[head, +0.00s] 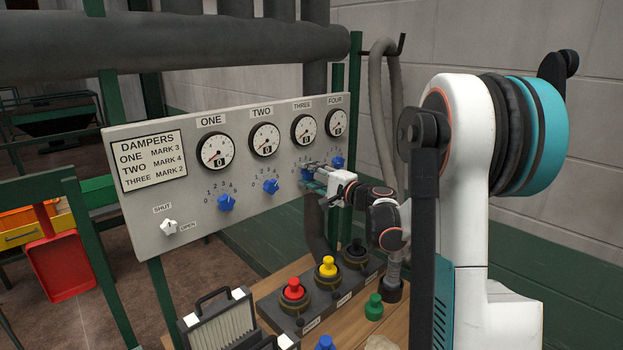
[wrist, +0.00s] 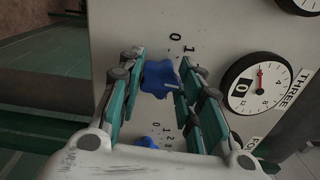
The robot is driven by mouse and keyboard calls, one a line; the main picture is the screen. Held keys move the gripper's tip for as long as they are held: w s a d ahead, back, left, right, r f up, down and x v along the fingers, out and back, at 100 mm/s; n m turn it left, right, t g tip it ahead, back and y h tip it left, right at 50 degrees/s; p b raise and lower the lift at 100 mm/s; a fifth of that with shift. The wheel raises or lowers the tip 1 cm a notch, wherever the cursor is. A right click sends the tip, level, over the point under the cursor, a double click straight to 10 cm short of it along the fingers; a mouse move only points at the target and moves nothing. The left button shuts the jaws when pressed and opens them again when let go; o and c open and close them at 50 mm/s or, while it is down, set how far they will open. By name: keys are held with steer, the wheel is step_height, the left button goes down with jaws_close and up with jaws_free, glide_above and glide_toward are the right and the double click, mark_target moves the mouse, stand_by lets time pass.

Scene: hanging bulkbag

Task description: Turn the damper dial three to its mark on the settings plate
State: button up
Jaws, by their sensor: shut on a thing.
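The settings plate (head: 152,162) on the grey panel reads ONE MARK 3, TWO MARK 4, THREE MARK 2. My gripper (head: 313,174) is at the panel below the THREE gauge (head: 303,129). In the wrist view, its teal fingers (wrist: 162,88) are shut on the blue damper dial three (wrist: 159,76). The THREE gauge window (wrist: 243,100) appears to read 0. The dial is mostly hidden in the head view.
Blue dials one (head: 226,203), two (head: 271,187) and four (head: 338,162) are on the same panel. A white shut/open switch (head: 169,226) is at lower left. Red (head: 293,290), yellow (head: 327,267) and black knobs stand on a box below. A grey hose hangs behind.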

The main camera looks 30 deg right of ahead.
steer(key=shift+f+n+b, duration=0.1)
steer(key=shift+n+b, duration=0.2)
steer(key=shift+n, duration=1.4)
steer(key=o, duration=1.1)
steer(key=shift+c, duration=0.2)
steer(key=s+d, duration=0.2)
steer(key=s, duration=0.9)
steer(key=shift+s+d, duration=0.15)
steer(key=shift+s, duration=0.25)
steer(key=shift+w+n, duration=0.1)
steer(key=shift+n, duration=0.2)
